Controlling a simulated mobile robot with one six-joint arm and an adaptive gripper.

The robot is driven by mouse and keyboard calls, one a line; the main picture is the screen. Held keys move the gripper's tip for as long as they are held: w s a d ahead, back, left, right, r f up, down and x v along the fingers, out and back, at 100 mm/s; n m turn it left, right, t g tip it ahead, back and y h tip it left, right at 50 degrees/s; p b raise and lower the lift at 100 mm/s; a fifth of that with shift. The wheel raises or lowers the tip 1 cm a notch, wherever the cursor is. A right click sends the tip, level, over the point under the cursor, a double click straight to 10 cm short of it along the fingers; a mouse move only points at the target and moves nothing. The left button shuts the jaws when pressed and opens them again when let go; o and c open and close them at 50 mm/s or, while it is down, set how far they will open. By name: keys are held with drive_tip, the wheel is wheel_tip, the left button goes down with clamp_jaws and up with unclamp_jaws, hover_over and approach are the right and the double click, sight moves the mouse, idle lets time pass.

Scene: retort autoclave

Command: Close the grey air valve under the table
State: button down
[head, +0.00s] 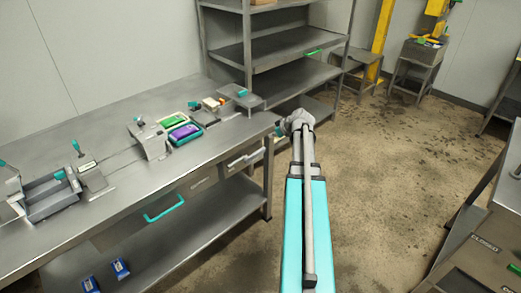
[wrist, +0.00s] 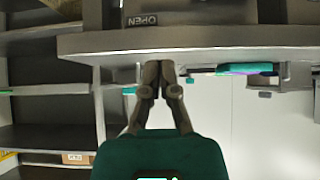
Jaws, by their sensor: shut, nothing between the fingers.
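My gripper (wrist: 160,70) is shut and empty in the wrist view, its two fingertips together close to the metal table's edge (wrist: 230,42). Whether they touch it I cannot tell. In the head view my arm reaches the right end of the table (head: 110,222), and its wrist hides the fingers. I cannot make out the grey air valve in either view. An OPEN label (wrist: 141,20) shows beyond the table edge in the wrist view, above the fingers in the picture.
The tabletop carries a green tray (head: 173,120), a purple tray (head: 185,132) and metal fixtures. Two blue items (head: 120,268) sit on the lower shelf. A metal rack (head: 285,75) stands behind. Another bench, with a CLOSED label (head: 485,243), is at right. Floor between is clear.

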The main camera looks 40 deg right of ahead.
drive_tip(key=b, duration=0.7)
hover_over(255, 155)
drive_tip(key=d, duration=0.4)
wheel_tip(255, 155, down, 7)
drive_tip(key=shift+s+a+f+b, duration=0.1)
drive_tip(key=shift+a+f+b, duration=0.05)
drive_tip(key=shift+f+b, duration=0.9)
drive_tip(key=shift+a+f+b, duration=0.15)
drive_tip(key=shift+f+b, duration=0.85)
